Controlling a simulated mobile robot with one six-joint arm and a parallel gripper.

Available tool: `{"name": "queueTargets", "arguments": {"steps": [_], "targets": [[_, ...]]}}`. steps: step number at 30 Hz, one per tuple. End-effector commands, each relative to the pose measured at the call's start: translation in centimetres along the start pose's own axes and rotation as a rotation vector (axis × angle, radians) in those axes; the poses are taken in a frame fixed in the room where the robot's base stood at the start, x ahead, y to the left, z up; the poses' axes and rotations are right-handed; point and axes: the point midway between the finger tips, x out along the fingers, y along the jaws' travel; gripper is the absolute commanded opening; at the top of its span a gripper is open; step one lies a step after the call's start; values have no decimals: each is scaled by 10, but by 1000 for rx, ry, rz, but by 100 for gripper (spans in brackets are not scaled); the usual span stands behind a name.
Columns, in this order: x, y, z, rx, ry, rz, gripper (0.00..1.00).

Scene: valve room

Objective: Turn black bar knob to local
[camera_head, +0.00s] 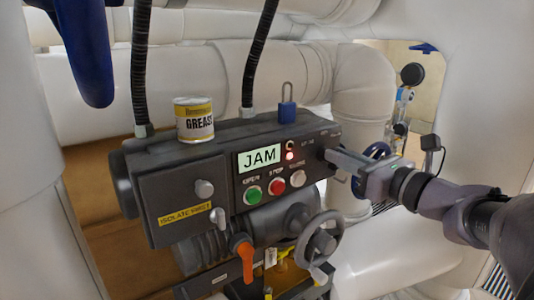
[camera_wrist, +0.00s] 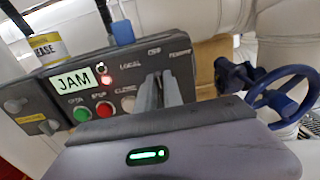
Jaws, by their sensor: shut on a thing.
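The grey control box (camera_head: 180,172) carries a lit display reading JAM. My gripper (camera_head: 332,156) comes in from the right at the box's right end. In the wrist view its two fingers (camera_wrist: 159,92) are close together at the panel, below labels that look like LOCAL, OFF and REMOTE. They are shut on the black bar knob, which they almost wholly hide. I cannot tell which label the knob points to.
A green button (camera_head: 253,194), a red button (camera_head: 276,186) and a glowing red lamp (camera_head: 290,155) are left of my gripper. A grease can (camera_head: 194,120) and blue padlock (camera_head: 287,110) are on top. A grey handwheel (camera_head: 322,242) is below; a blue handwheel (camera_wrist: 290,92) is right.

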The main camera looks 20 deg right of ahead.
Motion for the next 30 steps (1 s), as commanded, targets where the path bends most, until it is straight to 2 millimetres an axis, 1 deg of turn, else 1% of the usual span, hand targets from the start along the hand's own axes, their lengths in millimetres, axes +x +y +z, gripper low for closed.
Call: {"name": "queueTargets", "arguments": {"steps": [5, 11, 17, 30], "targets": [[0, 0, -1, -12, 0, 0, 0], [0, 1, -4, -87, 1, 0, 0], [0, 3, -7, -242, 0, 1, 0], [0, 7, -10, -653, 1, 1, 0]]}}
